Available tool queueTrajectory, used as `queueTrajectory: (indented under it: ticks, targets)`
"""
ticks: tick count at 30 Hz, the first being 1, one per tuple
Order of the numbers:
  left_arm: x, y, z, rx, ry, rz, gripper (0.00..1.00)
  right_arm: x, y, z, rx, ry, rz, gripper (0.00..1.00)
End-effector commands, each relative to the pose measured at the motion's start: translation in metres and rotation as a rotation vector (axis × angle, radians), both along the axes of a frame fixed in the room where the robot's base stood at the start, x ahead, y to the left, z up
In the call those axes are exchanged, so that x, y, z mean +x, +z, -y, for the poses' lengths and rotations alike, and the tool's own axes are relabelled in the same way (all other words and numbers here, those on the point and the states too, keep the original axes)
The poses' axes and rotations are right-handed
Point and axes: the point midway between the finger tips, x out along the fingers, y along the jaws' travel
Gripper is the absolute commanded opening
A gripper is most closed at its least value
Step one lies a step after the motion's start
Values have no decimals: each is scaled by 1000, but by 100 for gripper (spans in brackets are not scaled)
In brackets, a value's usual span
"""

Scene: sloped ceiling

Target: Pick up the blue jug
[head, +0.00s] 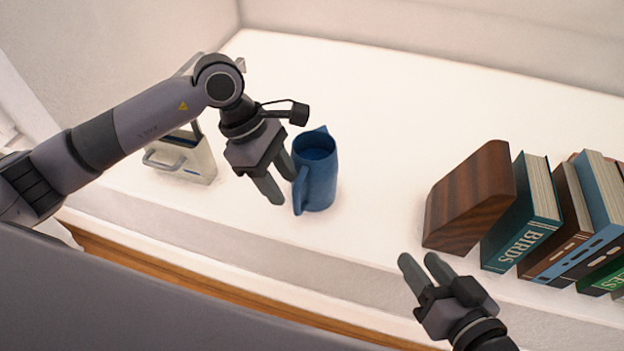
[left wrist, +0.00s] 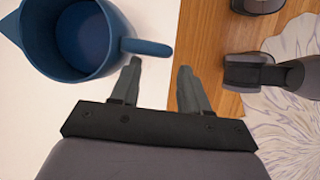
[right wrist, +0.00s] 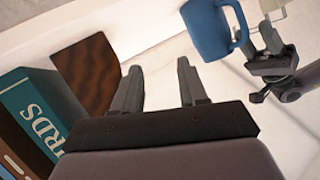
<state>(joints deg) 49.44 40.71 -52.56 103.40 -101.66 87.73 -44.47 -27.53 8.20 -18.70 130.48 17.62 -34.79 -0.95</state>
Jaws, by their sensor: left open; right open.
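The blue jug (head: 319,178) stands upright on the white surface in the middle of the head view, its handle turned toward the lower left. My left gripper (head: 283,190) is open and empty, just left of the jug near the handle. In the left wrist view the jug (left wrist: 80,38) is at the upper left, and its handle reaches toward the left finger of my gripper (left wrist: 160,85); whether they touch I cannot tell. My right gripper (head: 418,268) is open and empty at the front, below right of the jug. The right wrist view shows the jug (right wrist: 210,28) at the top.
A wooden block bookend (head: 470,197) and several upright books (head: 525,215) stand at the right. A pale box-like object with a handle (head: 190,160) stands at the left behind my left arm. The surface behind and right of the jug is clear. A wall runs along the back.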

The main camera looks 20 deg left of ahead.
Motion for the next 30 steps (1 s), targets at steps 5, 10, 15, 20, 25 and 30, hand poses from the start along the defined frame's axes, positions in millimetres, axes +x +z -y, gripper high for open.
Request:
queueTrajectory:
  ticks: [5,10,15,20,25,30]
  targets:
    - [-3,-17,7,-1,-1,-3,46,1,-4,-4,27,9,-1,43]
    - [-6,-41,18,-2,-1,-3,46,3,-5,-3,18,4,29,43]
    - [-6,-48,22,-1,0,-1,46,3,2,1,-2,-2,63,43]
    - [-6,-47,21,-1,0,0,39,-2,0,2,-7,2,56,43]
    - [-5,-47,21,-1,0,0,0,-2,-2,2,-7,2,52,43]
    - [-5,-46,21,-1,1,0,0,-2,-4,2,-9,2,48,43]
